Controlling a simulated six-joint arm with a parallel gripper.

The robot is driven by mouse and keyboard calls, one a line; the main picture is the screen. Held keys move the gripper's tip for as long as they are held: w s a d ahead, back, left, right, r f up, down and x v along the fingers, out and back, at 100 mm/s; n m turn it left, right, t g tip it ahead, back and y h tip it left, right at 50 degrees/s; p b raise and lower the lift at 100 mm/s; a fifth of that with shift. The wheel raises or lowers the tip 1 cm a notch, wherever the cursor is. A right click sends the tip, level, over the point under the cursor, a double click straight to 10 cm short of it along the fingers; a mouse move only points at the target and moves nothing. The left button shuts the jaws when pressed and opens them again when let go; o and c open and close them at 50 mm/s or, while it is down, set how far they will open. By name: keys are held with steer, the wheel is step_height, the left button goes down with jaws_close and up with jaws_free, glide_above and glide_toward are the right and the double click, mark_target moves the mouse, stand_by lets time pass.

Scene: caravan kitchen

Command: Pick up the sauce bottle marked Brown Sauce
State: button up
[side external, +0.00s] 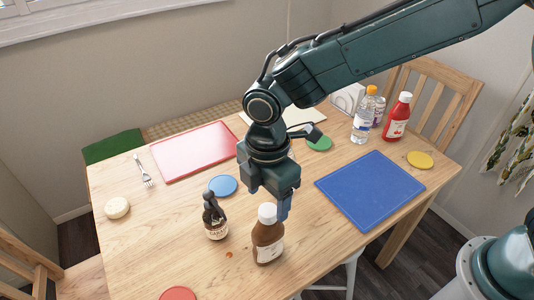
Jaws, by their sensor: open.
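A brown bottle with a white cap and a pale label (267,240) stands upright near the table's front edge; its label is too small to read. My gripper (270,207) points down just above and behind this bottle, near its cap. One finger shows to the right of the cap; the other is mostly hidden, so the exact gap to the bottle cannot be told. A small dark bottle with a black top and cream label (215,220) stands to the left. A red sauce bottle with a white cap (397,118) stands at the far right.
Clear bottles (364,118) stand beside the red one. A blue board (370,188) lies right, a red board (194,150) back left. Coasters, blue (222,185), yellow (420,159) and red (178,294), lie flat. A fork (144,172) lies left. The front left is mostly clear.

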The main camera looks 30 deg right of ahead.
mark_target(267, 211)
steer(key=shift+f, duration=1.5)
steer(key=shift+w+d+f, duration=0.1)
steer(key=shift+f, duration=2.5)
steer(key=shift+r, duration=0.1)
jaws_close()
